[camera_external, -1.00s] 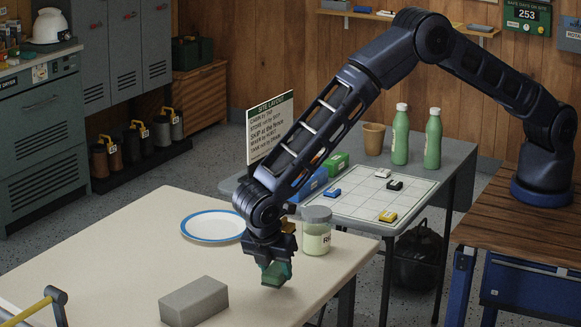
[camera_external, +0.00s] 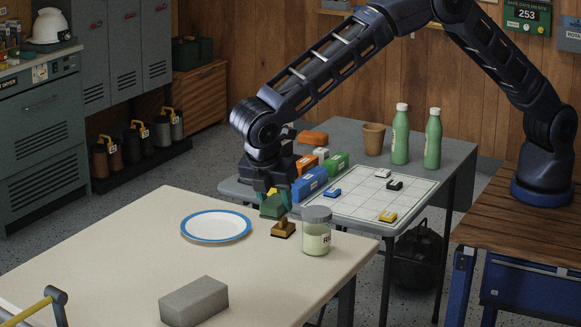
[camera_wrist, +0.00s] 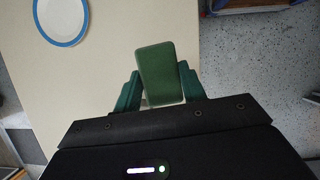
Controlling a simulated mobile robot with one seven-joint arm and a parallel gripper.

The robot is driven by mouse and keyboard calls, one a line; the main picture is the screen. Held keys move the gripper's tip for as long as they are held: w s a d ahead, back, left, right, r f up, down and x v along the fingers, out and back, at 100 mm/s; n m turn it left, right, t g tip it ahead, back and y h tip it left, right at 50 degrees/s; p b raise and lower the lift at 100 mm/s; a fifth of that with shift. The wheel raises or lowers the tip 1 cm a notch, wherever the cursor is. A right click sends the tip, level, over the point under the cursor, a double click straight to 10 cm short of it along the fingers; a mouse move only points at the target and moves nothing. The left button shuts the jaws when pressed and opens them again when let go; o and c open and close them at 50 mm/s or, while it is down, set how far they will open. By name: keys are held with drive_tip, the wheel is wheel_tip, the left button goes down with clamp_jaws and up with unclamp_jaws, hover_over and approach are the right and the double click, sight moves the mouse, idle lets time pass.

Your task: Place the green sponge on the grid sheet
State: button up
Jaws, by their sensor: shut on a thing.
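The green sponge (camera_wrist: 155,73) is between the fingers of my gripper (camera_wrist: 160,92) in the wrist view. In the external view my gripper (camera_external: 273,205) is shut on the sponge (camera_external: 272,209) and holds it above the far edge of the cream table, between the plate and the jar. The grid sheet (camera_external: 352,205) lies on the grey table to the right, apart from the gripper. Small blue, white, black and yellow blocks lie on the sheet, with bare cells between them.
A white plate with blue rim (camera_external: 216,226), a brass-coloured block (camera_external: 283,229), a lidded jar (camera_external: 316,232) and a grey block (camera_external: 193,301) stand on the cream table (camera_external: 120,250). Blue (camera_external: 309,184) and green boxes (camera_external: 336,163), a cup (camera_external: 373,139) and two green bottles (camera_external: 401,135) border the sheet.

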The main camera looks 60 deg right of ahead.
drive_tip(key=w+d+r, duration=0.1)
drive_tip(key=w+d, duration=0.2)
drive_tip(key=d, duration=1.1)
drive_tip(key=w+d+r, duration=0.1)
drive_tip(key=w+d, duration=0.3)
drive_tip(key=d, duration=1.1)
drive_tip(key=s+d+f, duration=0.1)
drive_tip(key=s+d, duration=0.3)
drive_tip(key=d, duration=0.5)
drive_tip(key=s+d+m, duration=0.1)
drive_tip(key=s+d, duration=0.2)
drive_tip(key=d, duration=0.7)
drive_tip(key=s+d+f, duration=0.1)
drive_tip(key=s+d, duration=0.3)
drive_tip(key=d, duration=0.5)
wheel_tip(320, 180, down, 20)
drive_tip(key=shift+r, duration=0.1)
drive_tip(key=o, duration=0.6)
drive_tip(key=shift+c, duration=0.2)
drive_tip(key=o, duration=0.4)
